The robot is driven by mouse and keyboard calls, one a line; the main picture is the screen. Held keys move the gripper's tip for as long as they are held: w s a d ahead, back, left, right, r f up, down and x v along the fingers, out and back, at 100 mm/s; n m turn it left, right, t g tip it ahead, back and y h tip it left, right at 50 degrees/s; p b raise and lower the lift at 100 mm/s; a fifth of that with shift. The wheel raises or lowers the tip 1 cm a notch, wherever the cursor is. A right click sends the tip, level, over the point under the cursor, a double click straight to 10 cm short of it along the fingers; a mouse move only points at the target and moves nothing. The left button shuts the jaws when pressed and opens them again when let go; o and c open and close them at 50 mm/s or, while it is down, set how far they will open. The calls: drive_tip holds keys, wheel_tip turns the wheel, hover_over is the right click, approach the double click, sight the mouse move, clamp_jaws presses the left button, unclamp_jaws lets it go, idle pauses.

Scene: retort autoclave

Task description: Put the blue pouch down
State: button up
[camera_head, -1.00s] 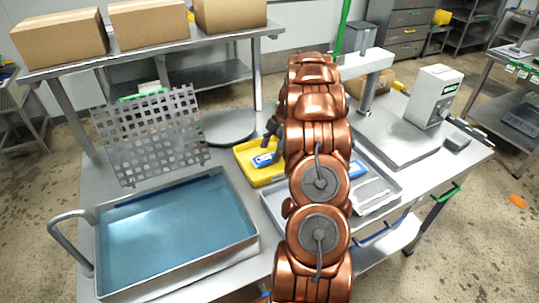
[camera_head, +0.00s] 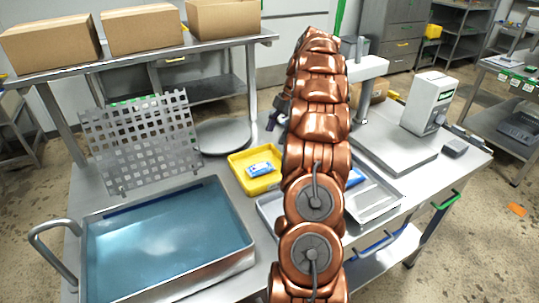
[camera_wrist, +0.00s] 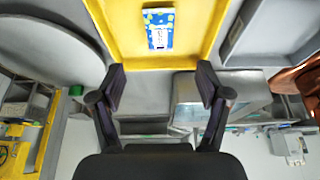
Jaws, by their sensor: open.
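The blue pouch (camera_head: 260,169) lies flat in the yellow tray (camera_head: 243,158) on the steel table. In the wrist view the pouch (camera_wrist: 158,28), blue with a white label, rests on the floor of the yellow tray (camera_wrist: 104,14). My gripper (camera_wrist: 160,85) is open and empty, with its dark fingers apart from the pouch. In the head view my gripper (camera_head: 277,118) is mostly hidden behind my copper arm, above and beyond the tray. Another blue pouch (camera_head: 355,176) shows partly behind my arm, in a steel tray (camera_head: 392,196).
A water-filled basin (camera_head: 165,240) stands at the front left, with a perforated plate (camera_head: 142,140) upright behind it. A round steel disc (camera_head: 222,137) lies behind the yellow tray. A scale (camera_head: 400,150) and a boxy device (camera_head: 428,103) stand at the right.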

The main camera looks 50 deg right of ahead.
drive_tip(key=shift+a+r, duration=0.1)
drive_tip(key=s+a+r+m+g, duration=0.1)
drive_tip(key=s+a+r+m, duration=0.1)
drive_tip(key=a, duration=0.8)
drive_tip(key=s+a+r+m+g+h, duration=0.1)
drive_tip(key=a+r+m, duration=0.15)
drive_tip(key=a, duration=0.65)
drive_tip(key=s+a+r+m, duration=0.2)
drive_tip(key=a+m, duration=0.1)
drive_tip(key=a, duration=0.7)
drive_tip(key=s+a+f+m+h, duration=0.1)
drive_tip(key=s+a, duration=0.3)
drive_tip(key=s, duration=0.4)
drive_tip(key=s+a+f+m+h, duration=0.1)
drive_tip(key=s+a+f+m, duration=0.2)
drive_tip(key=s, duration=0.4)
drive_tip(key=s+a+f+m+g+h, duration=0.1)
drive_tip(key=s+a+f+m, duration=0.1)
drive_tip(key=s+a, duration=0.3)
drive_tip(key=s, duration=0.3)
drive_tip(key=shift+s+a+m, duration=0.2)
drive_tip(key=shift+s+m, duration=0.15)
drive_tip(key=shift+f, duration=0.1)
